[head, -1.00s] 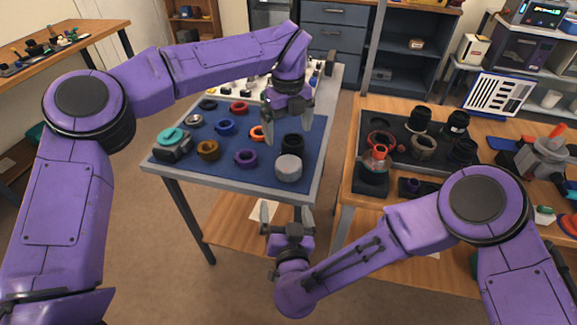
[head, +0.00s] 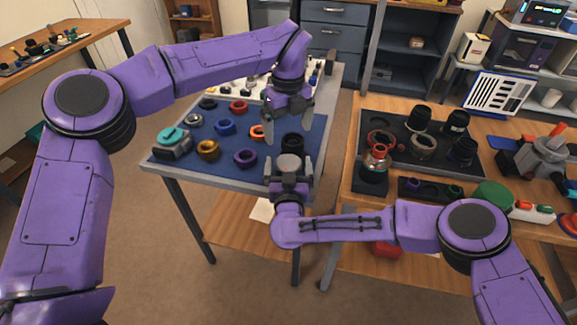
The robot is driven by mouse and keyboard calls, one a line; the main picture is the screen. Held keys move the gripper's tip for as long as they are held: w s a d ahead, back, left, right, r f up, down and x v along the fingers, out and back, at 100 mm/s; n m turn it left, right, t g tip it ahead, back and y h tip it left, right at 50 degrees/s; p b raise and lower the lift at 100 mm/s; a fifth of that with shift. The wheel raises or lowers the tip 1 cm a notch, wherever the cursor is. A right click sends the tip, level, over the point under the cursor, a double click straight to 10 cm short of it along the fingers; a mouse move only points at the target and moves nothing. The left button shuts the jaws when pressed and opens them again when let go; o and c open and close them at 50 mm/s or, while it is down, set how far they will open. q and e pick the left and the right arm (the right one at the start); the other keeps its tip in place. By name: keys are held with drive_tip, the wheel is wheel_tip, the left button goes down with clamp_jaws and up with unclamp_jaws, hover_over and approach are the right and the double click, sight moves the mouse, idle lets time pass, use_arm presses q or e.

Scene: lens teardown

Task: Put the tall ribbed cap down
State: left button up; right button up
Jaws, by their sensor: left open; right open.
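A grey cylinder (head: 289,162), which seems to be the tall ribbed cap, stands upright at the front right of the blue mat (head: 205,165); its ribs are too small to make out. My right gripper (head: 288,160) is open, with a finger on either side of it, and hides its lower front. I cannot tell whether the fingers touch it. A black ring-like part (head: 293,141) stands just behind the cylinder. My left gripper (head: 289,130) is open and empty, pointing down near that black part.
Coloured rings lie on the mat, including purple (head: 245,157), brown (head: 207,150) and orange (head: 257,132) ones. A teal-topped device (head: 172,142) stands at the mat's left corner. A dark tray (head: 385,118) with black lens parts is on the wooden bench at right.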

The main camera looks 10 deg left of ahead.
sight(287, 168)
drive_tip(key=shift+w+f, duration=0.1)
drive_tip(key=shift+w, duration=0.15)
drive_tip(key=shift+s, duration=0.1)
drive_tip(key=c, duration=0.9)
drive_tip(key=shift+c, duration=0.2)
drive_tip(key=shift+r, duration=0.5)
drive_tip(key=r, duration=0.1)
drive_tip(key=s+r, duration=0.1)
drive_tip(key=shift+r, duration=0.35)
drive_tip(key=v, duration=1.7)
drive_tip(key=shift+d, duration=0.2)
